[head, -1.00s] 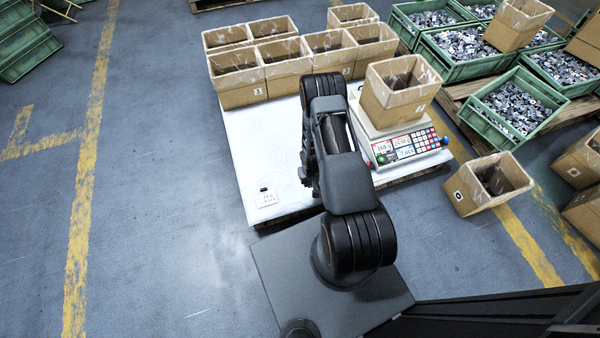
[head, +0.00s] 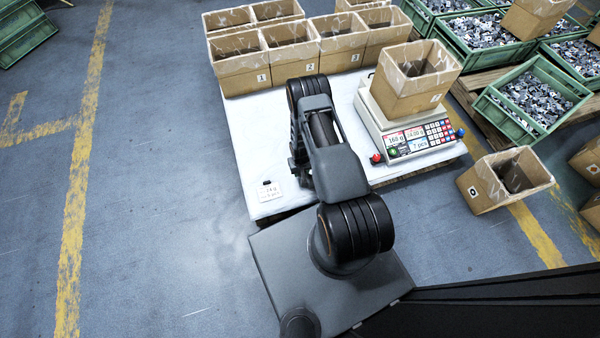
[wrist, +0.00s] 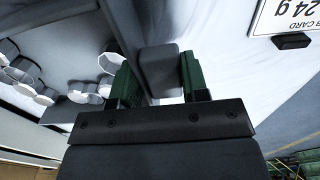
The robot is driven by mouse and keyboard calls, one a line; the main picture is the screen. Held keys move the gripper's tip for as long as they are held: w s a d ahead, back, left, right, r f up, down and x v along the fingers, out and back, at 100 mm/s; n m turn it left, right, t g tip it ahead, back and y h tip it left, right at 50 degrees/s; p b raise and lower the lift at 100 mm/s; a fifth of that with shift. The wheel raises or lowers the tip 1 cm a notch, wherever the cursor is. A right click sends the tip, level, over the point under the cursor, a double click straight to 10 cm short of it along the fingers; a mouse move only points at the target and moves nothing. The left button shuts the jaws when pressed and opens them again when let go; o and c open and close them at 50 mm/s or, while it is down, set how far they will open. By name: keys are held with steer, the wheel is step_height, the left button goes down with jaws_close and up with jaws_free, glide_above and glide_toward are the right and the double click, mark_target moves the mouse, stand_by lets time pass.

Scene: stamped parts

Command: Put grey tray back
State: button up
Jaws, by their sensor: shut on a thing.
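In the wrist view, my gripper (wrist: 160,84) has its green fingertips closed around a grey block-like grip of the grey tray (wrist: 125,28). The tray's dark wall runs up from the fingers. In the head view my own arm hides the gripper and the tray. A white sheet-like surface lies to the right of the tray in the wrist view.
A printed card (head: 270,191) lies on the white tabletop (head: 250,140). A scale (head: 418,140) carrying a cardboard box (head: 412,85) stands right of my arm. Numbered boxes (head: 242,75) line the far side. Another box (head: 500,185) stands on the floor at right.

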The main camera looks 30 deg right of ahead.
steer(key=shift+d+f, duration=0.2)
steer(key=shift+f, duration=0.4)
steer(key=o, duration=1.1)
steer(key=shift+a, duration=0.1)
